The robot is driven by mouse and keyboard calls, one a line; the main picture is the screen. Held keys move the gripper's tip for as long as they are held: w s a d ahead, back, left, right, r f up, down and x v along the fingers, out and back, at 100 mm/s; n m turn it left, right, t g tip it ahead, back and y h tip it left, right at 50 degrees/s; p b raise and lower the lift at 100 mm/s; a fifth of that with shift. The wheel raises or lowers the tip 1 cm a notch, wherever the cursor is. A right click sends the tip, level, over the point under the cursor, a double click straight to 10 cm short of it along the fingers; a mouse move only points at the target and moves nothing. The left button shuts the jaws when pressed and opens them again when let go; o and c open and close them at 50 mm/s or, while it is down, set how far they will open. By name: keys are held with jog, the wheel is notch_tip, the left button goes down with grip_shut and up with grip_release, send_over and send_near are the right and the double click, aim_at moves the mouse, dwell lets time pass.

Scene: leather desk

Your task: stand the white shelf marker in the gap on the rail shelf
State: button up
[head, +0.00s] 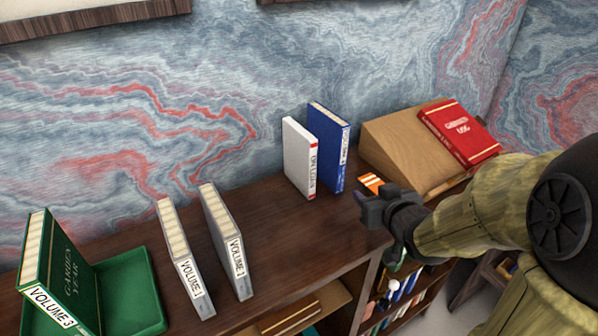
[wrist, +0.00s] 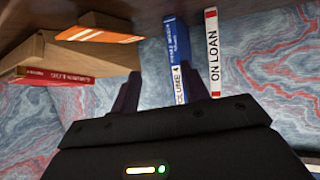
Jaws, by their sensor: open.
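The white shelf marker (head: 299,157), lettered ON LOAN with red ends, stands upright on the dark wooden top. It also shows in the wrist view (wrist: 213,50), at the right. A blue book (head: 328,147), Volume 4, stands close on its right in the head view; in the wrist view the blue book (wrist: 175,45) appears between my fingers. My gripper (head: 372,208) is open and empty, right of and nearer than the marker and book. Two grey books labelled Volume 1 (head: 185,262) (head: 228,245) stand apart at left. I cannot tell which place is the rail shelf's gap.
A green book (head: 58,270), Volume 3, leans in a green tray (head: 132,292) at far left. A wooden sloped stand (head: 395,140) bears a red book (head: 462,135). Free room lies between the grey books and the marker.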

jog(key=a+r+n+t+y+b, duration=0.2)
jog(key=a+r+n+y+b, duration=0.1)
jog(key=a+y, duration=0.2)
jog(key=shift+s+a+r+y, duration=0.2)
jog(key=shift+s+y, duration=0.25)
jog(key=shift+y, duration=0.35)
jog(key=shift+r, duration=0.1)
